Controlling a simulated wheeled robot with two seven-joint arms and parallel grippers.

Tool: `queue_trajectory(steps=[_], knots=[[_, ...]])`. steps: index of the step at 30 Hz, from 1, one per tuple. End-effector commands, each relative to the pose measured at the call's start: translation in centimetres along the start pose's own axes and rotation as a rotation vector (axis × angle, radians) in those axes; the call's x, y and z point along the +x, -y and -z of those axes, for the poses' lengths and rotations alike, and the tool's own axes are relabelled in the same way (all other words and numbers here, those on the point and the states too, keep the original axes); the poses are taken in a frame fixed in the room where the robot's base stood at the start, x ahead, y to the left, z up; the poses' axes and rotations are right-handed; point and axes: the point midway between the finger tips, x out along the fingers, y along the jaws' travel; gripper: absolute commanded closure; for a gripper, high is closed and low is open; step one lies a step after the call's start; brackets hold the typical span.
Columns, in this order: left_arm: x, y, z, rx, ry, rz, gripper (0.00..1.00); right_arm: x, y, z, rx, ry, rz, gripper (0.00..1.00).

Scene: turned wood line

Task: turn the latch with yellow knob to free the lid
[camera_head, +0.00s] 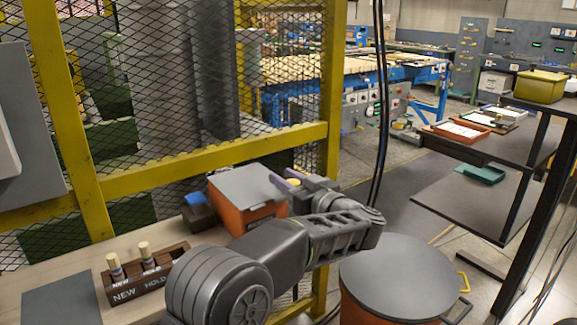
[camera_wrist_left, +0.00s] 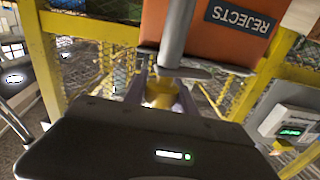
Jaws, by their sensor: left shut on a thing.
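The orange box (camera_head: 262,214) has a flat grey lid (camera_head: 246,186) that lies closed on it, and stands at the far end of the bench. In the left wrist view the box (camera_wrist_left: 205,52) shows a REJECTS label (camera_wrist_left: 241,16). A grey latch bar (camera_wrist_left: 177,32) runs along the box, and the yellow knob (camera_wrist_left: 158,95) is at its near end. My left gripper (camera_head: 288,182) is shut on the yellow knob at the box's right side, its purple fingers on either side of it. The knob (camera_head: 293,182) is partly hidden in the head view. My right gripper is out of view.
A wooden rack (camera_head: 150,278) marked NEW and HOLD holds two pegs on the bench. A blue-and-black object (camera_head: 198,212) stands left of the box. A yellow mesh fence (camera_head: 190,168) is close behind. A round bin (camera_head: 398,278) stands at the right of my arm.

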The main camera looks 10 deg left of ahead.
Motion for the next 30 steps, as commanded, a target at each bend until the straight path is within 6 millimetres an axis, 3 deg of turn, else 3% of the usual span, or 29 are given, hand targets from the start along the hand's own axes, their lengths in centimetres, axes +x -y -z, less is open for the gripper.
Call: queue_trajectory(steps=[3,9,24,25,30], knots=[[0.0,0.1,-0.1,0.013,0.006,0.064,1.0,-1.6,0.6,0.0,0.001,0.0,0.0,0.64],[0.0,0.4,-0.2,0.009,0.008,0.129,1.0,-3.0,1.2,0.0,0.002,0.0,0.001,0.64],[-0.1,0.5,-0.4,0.003,0.008,0.15,1.0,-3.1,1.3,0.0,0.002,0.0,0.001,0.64],[-0.1,0.5,-0.4,0.003,0.009,0.15,0.66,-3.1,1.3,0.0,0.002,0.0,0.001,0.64],[-0.1,0.5,-0.2,0.001,0.007,0.149,0.52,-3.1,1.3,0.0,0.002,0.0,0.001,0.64]])
